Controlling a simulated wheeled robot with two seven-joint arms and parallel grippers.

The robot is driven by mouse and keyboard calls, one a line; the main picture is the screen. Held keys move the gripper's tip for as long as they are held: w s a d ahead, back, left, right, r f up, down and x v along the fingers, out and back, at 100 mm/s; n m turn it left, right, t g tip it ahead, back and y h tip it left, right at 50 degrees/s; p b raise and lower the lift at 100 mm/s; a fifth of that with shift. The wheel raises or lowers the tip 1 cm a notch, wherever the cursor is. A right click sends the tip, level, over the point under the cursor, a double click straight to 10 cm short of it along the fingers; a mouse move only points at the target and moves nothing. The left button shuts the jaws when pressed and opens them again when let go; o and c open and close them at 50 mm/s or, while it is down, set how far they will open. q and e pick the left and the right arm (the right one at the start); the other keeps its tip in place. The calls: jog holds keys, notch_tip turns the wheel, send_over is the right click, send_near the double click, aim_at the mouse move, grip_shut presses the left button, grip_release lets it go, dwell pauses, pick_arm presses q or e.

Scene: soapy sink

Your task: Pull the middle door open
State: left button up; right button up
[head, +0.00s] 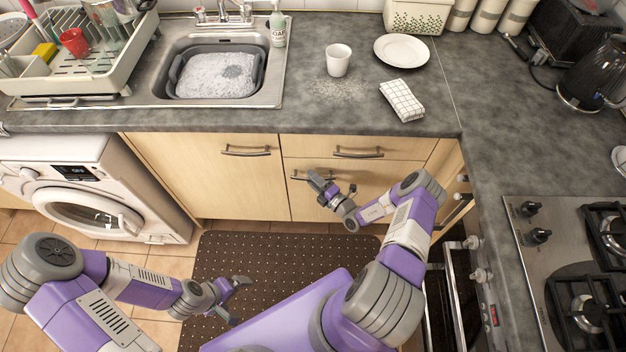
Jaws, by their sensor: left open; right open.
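A wide light-wood door (205,178) under the sink has a grey bar handle (246,151) near its top right and is shut. To its right, a shut drawer front (310,146) with its own handle (358,154) sits above a lower wood front (300,205). The lower front's handle (299,178) is partly hidden by my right gripper. My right gripper (333,189) is open and empty in front of this lower front; I cannot tell whether it touches the handle. My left gripper (241,299) is open and empty, low over the dark mat, away from the fronts.
A white washing machine (90,185) stands left of the cabinets. An oven (455,290) and gas hob (570,270) are on the right. The counter (250,120) overhangs the fronts. The dotted mat (225,255) leaves free floor before the cabinets.

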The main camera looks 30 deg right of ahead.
jog(key=shift+w, duration=0.25)
grip_shut()
jog(key=shift+a, duration=0.1)
